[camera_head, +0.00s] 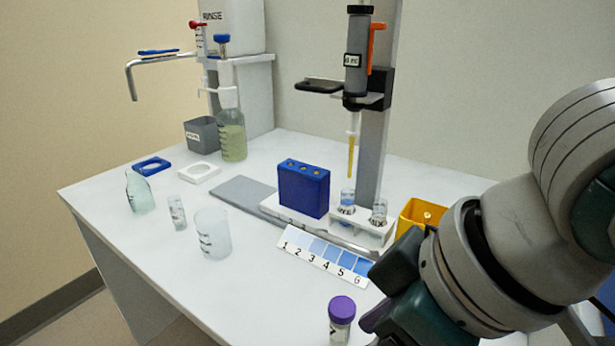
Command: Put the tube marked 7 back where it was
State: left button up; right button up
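A small clear tube with a purple cap (341,310) stands at the front edge of the picture. Dark marking shows on its white label, but the bottom is cut off and I cannot read it for sure. Two clear tubes, a left one (347,198) and a right one (379,212), stand in a white rack (362,228) below the dispenser; their marks are too small to read. My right gripper (372,318) is just right of the purple-capped tube, largely hidden by its own wrist, so its opening does not show. My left gripper is out of view.
A numbered blue colour card (325,257) lies before the rack. A blue block (303,188), yellow box (419,214), beaker (213,235), small cylinder (177,213), flask (138,194) and green-liquid bottle (232,138) stand around. The front left of the bench is clear.

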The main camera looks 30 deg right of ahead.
jog(key=s+d+f+m+g+h, duration=0.1)
jog(key=s+d+f, duration=0.1)
jog(key=s, duration=0.6)
jog(key=shift+f+m+h, duration=0.3)
jog(key=shift+f+h, duration=0.1)
jog(key=shift+f, duration=0.05)
